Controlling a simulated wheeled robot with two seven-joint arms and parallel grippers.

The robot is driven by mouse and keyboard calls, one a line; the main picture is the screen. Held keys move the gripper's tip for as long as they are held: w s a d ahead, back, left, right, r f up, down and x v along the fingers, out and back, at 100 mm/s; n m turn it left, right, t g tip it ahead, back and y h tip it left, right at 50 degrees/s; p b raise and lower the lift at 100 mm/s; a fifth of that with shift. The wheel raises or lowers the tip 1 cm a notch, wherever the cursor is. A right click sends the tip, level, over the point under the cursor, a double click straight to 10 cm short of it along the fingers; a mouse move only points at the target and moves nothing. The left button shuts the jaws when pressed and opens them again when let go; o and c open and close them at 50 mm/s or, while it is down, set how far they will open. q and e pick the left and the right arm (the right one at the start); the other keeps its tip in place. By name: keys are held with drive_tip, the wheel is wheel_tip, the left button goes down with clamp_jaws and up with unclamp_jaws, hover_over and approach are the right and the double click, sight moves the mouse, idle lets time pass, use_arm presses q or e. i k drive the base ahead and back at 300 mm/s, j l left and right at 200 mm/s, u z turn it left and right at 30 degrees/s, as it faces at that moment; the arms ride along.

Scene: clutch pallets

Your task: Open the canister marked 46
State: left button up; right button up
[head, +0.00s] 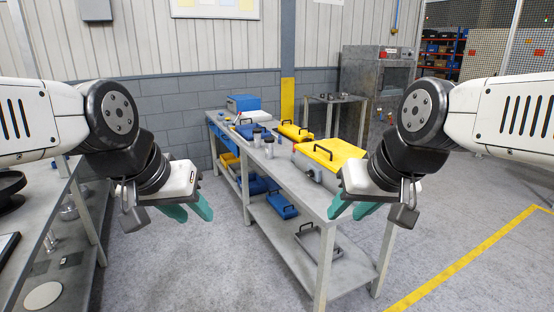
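Two small cylindrical canisters with dark lids stand on the long grey workbench (287,172), a farther one (257,140) and a nearer one (269,150). No number is readable on either, so I cannot tell which is marked 46. My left gripper (196,217) hangs left of the bench, its teal fingers apart and empty. My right gripper (345,215) hangs in front of the bench's near end, its teal fingers apart and empty. Neither gripper touches a canister. My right arm hides part of the bench's right end.
Yellow cases (331,151) and a blue case (250,131) lie on the bench; a blue box (243,103) stands at its far end. The lower shelf holds a blue case (281,206) and a grey tray (318,243). Another bench (62,235) stands left. Floor between is clear.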

sight(257, 137)
drive_tip(key=i+j+z, duration=0.45)
drive_tip(key=j+z, duration=0.25)
drive_tip(key=i+j+z, duration=0.15)
drive_tip(key=z, duration=0.2)
drive_tip(key=i+j+z, duration=0.2)
drive_tip(key=j, duration=0.8)
drive_tip(key=i+j+z, duration=0.2)
drive_tip(key=j, duration=0.85)
drive_tip(key=j+z, duration=0.2)
drive_tip(key=j, duration=0.8)
drive_tip(key=i+j, duration=0.1)
drive_tip(key=j, duration=1.55)
drive_tip(key=i, duration=0.05)
